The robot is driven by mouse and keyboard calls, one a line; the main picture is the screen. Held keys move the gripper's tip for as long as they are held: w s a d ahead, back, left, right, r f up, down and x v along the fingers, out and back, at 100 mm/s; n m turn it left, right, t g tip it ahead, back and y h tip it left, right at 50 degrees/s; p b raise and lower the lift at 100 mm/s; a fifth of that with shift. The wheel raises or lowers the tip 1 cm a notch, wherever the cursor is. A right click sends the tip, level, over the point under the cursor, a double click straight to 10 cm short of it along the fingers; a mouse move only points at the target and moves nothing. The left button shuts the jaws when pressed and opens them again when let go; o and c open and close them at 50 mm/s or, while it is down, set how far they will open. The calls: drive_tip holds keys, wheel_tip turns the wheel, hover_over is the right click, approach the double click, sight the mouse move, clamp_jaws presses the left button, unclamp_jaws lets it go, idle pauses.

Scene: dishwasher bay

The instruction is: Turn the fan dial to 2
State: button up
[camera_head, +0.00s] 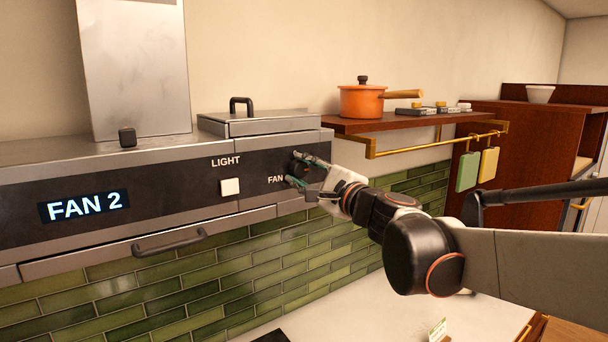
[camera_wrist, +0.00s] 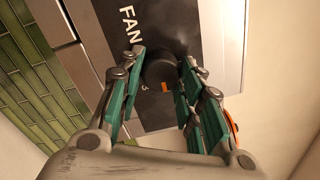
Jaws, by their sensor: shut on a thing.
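The black fan dial (camera_wrist: 160,72) sits on the dark front panel of the range hood, beside the word FAN. In the wrist view it lies between the two fingers of my gripper (camera_wrist: 158,82), which are shut on it. An orange mark shows on the dial's lower edge, with the figure 3 printed near it. In the head view my gripper (camera_head: 303,172) reaches the dial (camera_head: 299,165) from the right, and its fingers partly hide it. The display (camera_head: 85,206) on the hood reads FAN 2.
A white LIGHT button (camera_head: 230,187) is left of the dial. A dark bar handle (camera_head: 169,242) hangs below the panel. To the right, a wooden shelf (camera_head: 400,124) with a brass rail holds an orange pot (camera_head: 361,102). Green tiles line the wall below.

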idle(0.4)
drive_tip(key=o, duration=1.1)
drive_tip(key=shift+c, duration=0.2)
drive_tip(key=v, duration=1.2)
drive_tip(key=shift+f, duration=0.1)
